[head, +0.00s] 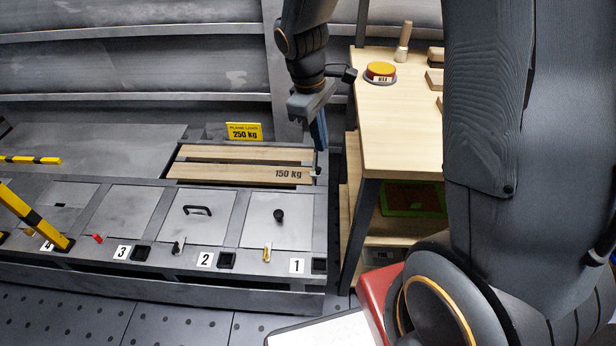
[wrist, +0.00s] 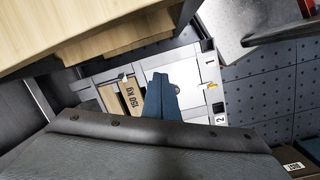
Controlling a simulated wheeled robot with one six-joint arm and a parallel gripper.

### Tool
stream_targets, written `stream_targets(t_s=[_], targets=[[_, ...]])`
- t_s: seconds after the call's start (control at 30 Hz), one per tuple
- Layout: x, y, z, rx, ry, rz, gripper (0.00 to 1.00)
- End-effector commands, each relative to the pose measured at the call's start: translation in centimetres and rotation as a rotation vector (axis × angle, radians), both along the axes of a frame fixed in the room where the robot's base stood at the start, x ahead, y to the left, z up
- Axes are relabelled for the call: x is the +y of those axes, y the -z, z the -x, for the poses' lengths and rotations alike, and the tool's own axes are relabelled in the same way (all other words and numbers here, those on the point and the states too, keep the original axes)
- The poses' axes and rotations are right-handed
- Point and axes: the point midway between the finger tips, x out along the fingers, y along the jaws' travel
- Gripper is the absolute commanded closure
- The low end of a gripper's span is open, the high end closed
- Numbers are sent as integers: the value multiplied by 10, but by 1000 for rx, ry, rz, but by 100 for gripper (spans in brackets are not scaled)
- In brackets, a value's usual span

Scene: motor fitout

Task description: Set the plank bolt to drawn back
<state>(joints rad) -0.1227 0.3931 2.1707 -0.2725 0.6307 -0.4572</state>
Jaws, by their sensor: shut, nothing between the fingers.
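The plank marked 150 kg (head: 240,172) lies in a recess of the grey deck in the head view, with a second plank (head: 245,153) behind it. A small light fitting, apparently the plank bolt (head: 316,172), is at the plank's right end; its setting is too small to tell. In the wrist view the marked plank (wrist: 130,98) and the small fitting (wrist: 123,78) show left of my fingers. My gripper (head: 320,136) is shut and empty, pointing down above the deck's right edge, apparently apart from the fitting. Its blue fingers (wrist: 161,90) also show in the wrist view.
A wooden bench (head: 405,130) with a red and yellow button (head: 381,70) stands close right of my gripper. A yellow sign (head: 244,132) stands behind the planks. Numbered hatches with small latches lie in front, including a hatch with a black knob (head: 279,215). A yellow-black bar (head: 35,217) is at left.

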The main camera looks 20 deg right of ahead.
Motion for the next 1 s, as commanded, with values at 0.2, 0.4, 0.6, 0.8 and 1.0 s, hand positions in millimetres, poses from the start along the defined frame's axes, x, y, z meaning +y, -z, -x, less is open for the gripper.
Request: stream_targets(t_s=[0.2, 0.4, 0.6, 0.8, 1.0], targets=[[26, 115, -99, 86, -481, 110, 100], [44, 180, -152, 149, -780, 186, 100], [52, 203, -170, 176, -896, 218, 100], [52, 202, -171, 177, -903, 220, 100], [51, 205, -170, 178, -901, 219, 100]])
